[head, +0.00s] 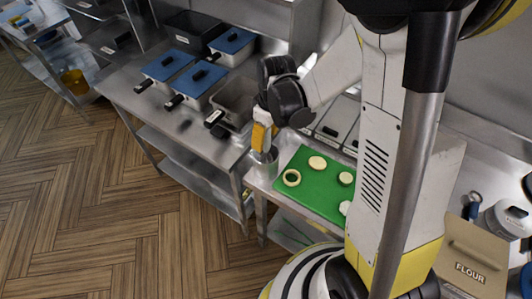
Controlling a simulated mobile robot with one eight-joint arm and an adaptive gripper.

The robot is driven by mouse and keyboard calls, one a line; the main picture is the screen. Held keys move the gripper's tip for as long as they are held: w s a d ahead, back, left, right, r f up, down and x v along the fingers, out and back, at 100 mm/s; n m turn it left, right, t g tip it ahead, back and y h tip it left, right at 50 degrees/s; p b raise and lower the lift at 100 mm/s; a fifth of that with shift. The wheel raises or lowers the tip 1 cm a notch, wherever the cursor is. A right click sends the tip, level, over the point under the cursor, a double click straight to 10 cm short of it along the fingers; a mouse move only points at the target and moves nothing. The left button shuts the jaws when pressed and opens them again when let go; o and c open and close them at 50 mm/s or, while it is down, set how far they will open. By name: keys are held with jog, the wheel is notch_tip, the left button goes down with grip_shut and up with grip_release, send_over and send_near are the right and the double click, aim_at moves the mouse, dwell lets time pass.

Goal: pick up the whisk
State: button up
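I cannot make out a whisk in the head view. My gripper (262,138), with yellow fingers, points down at the corner between the two steel counters. Its fingertips are at or just above the mouth of a grey metal container (267,168), left of the green cutting board. What is inside the container is hidden. The fingers overlap from this angle, so I cannot tell whether they are open or shut, or hold anything.
The green board (310,197) carries several pale round pieces. Blue-lidded pans (200,78) and an open steel pan (236,98) stand on the left counter. A flour box (472,258) is at lower right. The wooden floor (90,210) at left is clear.

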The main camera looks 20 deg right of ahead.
jog(key=shift+w+f, duration=0.15)
jog(key=shift+f, duration=0.75)
grip_shut()
jog(key=shift+r, duration=0.1)
